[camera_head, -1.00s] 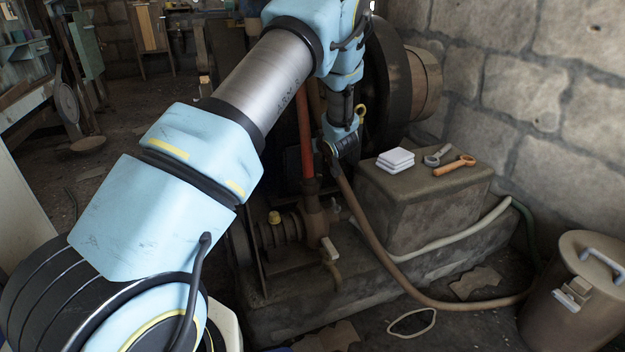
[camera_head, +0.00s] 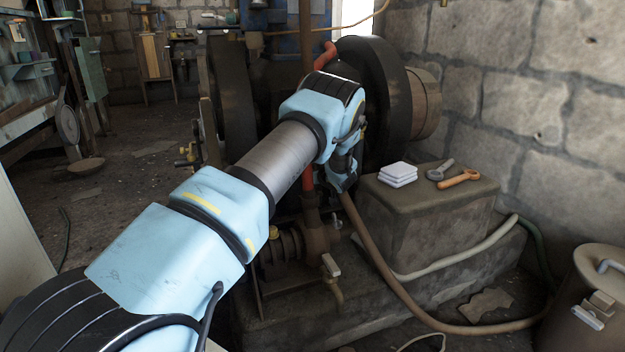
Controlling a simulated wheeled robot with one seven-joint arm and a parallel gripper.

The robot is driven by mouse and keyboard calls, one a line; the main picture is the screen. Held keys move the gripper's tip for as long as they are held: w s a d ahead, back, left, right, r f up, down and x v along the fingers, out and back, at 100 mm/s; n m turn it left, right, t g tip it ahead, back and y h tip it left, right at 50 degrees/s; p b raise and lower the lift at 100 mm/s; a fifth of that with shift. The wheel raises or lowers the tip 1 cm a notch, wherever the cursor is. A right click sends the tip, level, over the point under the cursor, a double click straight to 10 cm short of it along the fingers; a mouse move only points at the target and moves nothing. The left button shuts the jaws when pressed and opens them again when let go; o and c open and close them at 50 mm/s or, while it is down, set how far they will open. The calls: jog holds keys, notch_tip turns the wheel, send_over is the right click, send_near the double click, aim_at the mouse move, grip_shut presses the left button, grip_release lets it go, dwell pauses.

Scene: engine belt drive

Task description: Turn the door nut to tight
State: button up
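My arm reaches from the lower left toward the engine (camera_head: 385,95), and its wrist end hangs beside the vertical pipe in front of the engine. I cannot make out my gripper's fingers; they are hidden behind or below the wrist. I cannot pick out the door nut with certainty. A small yellow cap (camera_head: 273,232) sits on the pump fitting (camera_head: 285,246) below the arm. A small brass-coloured fitting (camera_head: 187,155) shows to the left of the engine.
A stone block (camera_head: 430,215) at right carries white folded cloths (camera_head: 398,173), a grey wrench (camera_head: 440,169) and an orange-handled tool (camera_head: 459,179). The left floor is mostly clear.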

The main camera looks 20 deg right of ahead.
jog(key=shift+w+f, duration=0.15)
jog(key=shift+w, duration=0.2)
jog(key=shift+c, duration=0.2)
grip_shut()
